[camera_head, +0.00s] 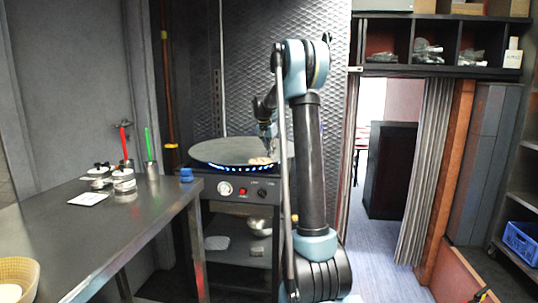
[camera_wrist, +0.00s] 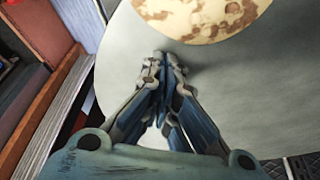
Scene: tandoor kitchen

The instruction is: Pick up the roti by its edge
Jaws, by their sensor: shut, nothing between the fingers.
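The roti (camera_head: 261,161) lies flat on the round griddle (camera_head: 217,152), near its right side in the head view. In the wrist view the roti (camera_wrist: 200,14) is pale with brown patches, cut off by the top edge, on the grey griddle surface (camera_wrist: 118,72). My gripper (camera_wrist: 163,58) is shut and empty. Its fingertips are just short of the roti's near edge in the wrist view, with a small strip of griddle showing between. In the head view my gripper (camera_head: 267,148) is small and partly hidden by my arm, above the roti.
The steel table (camera_head: 110,225) on the left holds jars (camera_head: 124,181), a cup with a green-handled tool (camera_head: 151,168) and a blue block (camera_head: 186,174). A basket (camera_head: 18,275) sits at its near end. A blue crate (camera_head: 522,241) is at the far right.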

